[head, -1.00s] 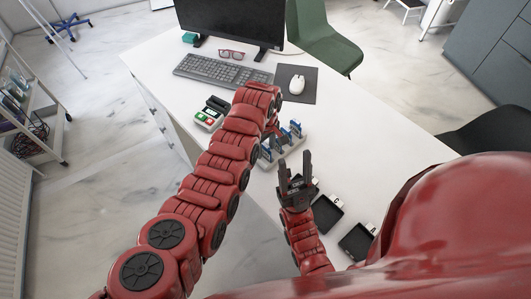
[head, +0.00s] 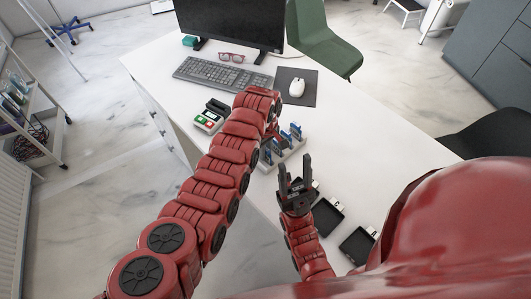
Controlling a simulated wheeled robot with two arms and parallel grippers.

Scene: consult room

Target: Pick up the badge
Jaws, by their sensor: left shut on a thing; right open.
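A light rack (head: 288,152) on the desk holds several upright blue-and-white badges (head: 285,141). I cannot tell which one the task means. My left arm reaches in from the left and bends down at the rack's back left. My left gripper (head: 271,131) shows only in part behind its own arm, shut at the rack on what seems to be a badge; its fingertips and the held thing are mostly hidden. My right gripper (head: 295,170) is open and empty, fingers pointing up, in front of the rack.
Black trays (head: 326,217) with small lettered tags lie at the desk's front right. A device with green and red keys (head: 208,121) stands left of my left arm. Keyboard (head: 222,74), glasses (head: 231,57), mouse (head: 297,87) and monitor (head: 230,22) are farther back. The desk's right part is clear.

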